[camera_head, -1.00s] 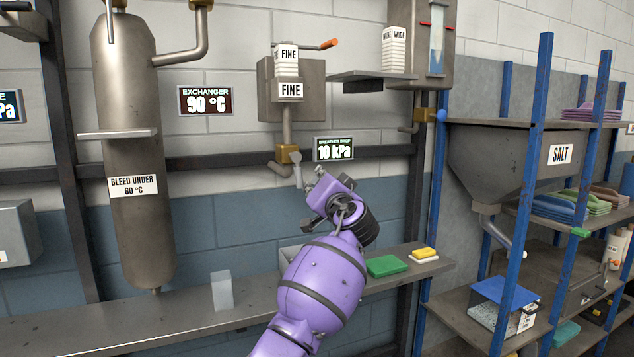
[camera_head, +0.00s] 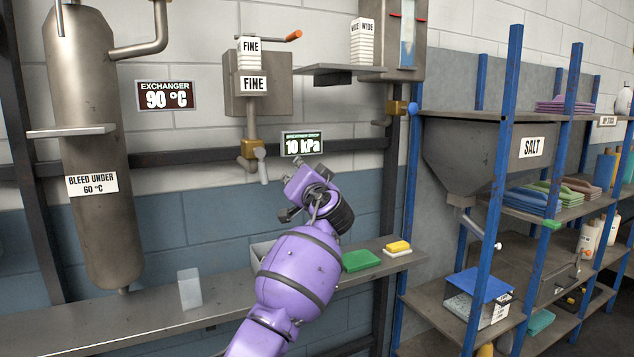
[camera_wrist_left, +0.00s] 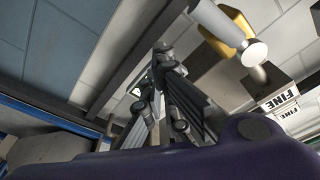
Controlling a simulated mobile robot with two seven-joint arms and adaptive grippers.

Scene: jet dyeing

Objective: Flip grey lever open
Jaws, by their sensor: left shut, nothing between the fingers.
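The grey lever (camera_head: 263,166) hangs down from the brass valve body (camera_head: 249,149) on the pipe under the wall box labelled FINE. In the left wrist view the lever (camera_wrist_left: 219,24) shows as a pale round-ended bar at the top, next to the brass part (camera_wrist_left: 228,30). My left gripper (camera_wrist_left: 163,58) is shut and empty, its dark fingers beside the lever and apart from it. In the head view my purple wrist stands to the right of and below the lever, and the fingertips are hard to make out. My right gripper is not in view.
A 10 kPa display (camera_head: 301,143) is on the wall just right of the lever. Below, a metal shelf (camera_head: 120,330) holds a clear container (camera_head: 190,289), a green block (camera_head: 361,260) and a yellow sponge (camera_head: 398,246). The exchanger tank (camera_head: 95,220) stands at left, blue-post shelving (camera_head: 493,180) at right.

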